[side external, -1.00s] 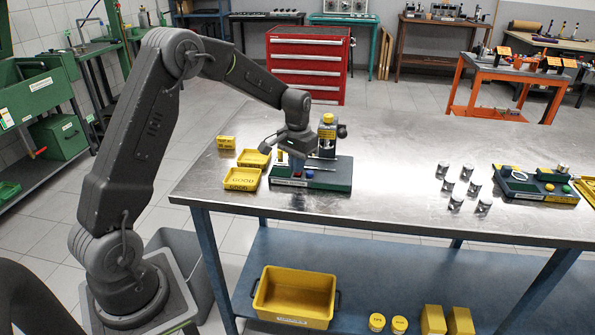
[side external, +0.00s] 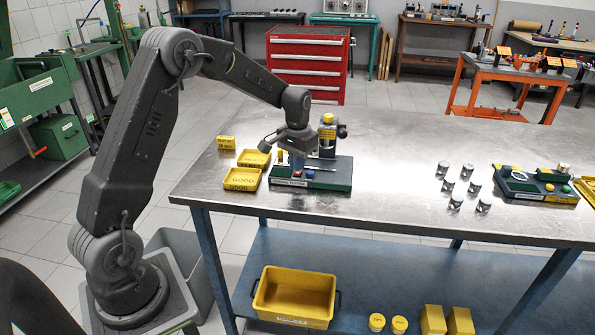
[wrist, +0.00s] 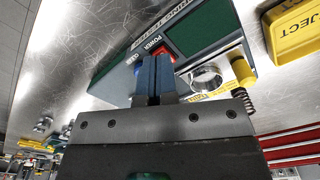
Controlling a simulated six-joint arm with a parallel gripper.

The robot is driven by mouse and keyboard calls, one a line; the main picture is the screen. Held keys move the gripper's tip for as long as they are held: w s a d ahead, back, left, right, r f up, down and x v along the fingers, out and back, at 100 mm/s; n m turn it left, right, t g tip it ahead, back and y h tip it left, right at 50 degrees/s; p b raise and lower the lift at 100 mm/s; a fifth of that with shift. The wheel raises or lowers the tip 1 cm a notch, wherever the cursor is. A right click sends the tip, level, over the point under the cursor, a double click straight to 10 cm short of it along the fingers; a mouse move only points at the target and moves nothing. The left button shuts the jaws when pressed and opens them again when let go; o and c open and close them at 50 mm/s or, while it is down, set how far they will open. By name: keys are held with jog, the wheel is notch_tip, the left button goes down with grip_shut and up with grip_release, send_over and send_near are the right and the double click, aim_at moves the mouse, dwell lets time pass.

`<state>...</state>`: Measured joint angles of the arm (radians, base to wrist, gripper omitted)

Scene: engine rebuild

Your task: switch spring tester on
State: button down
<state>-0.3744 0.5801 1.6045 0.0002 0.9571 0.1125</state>
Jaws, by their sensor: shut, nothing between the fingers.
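The spring tester (side external: 325,178) is a green base with a grey front and an upright with a yellow top, on the left part of the metal bench. In the wrist view its green base (wrist: 208,25) carries a POWER label, with a red switch (wrist: 164,54) beside it. My gripper (side external: 297,165) is at the tester's left end, pointing down. In the wrist view my gripper (wrist: 155,72) is shut and empty, its blue fingertips at the switch area. The fingers partly hide the switch. I cannot tell whether they touch it or which way it is set.
A yellow GOOD tray (side external: 242,179) and another yellow tray (side external: 254,158) lie left of the tester. In the wrist view a REJECT tray (wrist: 301,28), a metal ring (wrist: 207,79) and a spring (wrist: 244,103) are near. Several metal cylinders (side external: 447,186) stand right; the bench middle is clear.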

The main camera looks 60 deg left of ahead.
jog(key=shift+r, duration=2.85)
jog(key=s+d+r+t, duration=0.1)
jog(key=s+d+r, duration=0.4)
jog(key=d+r, duration=0.15)
jog(key=s+d+r+m+t, duration=0.1)
jog(key=s+d, duration=0.4)
jog(key=s, duration=0.5)
jog(key=s+d+r+m+t, duration=0.2)
jog(key=s+d, duration=0.4)
jog(key=s, duration=0.5)
jog(key=shift+d+t, duration=0.15)
jog(key=shift+t, duration=0.65)
jog(key=shift+w+r, duration=0.1)
jog(key=shift+w, duration=0.05)
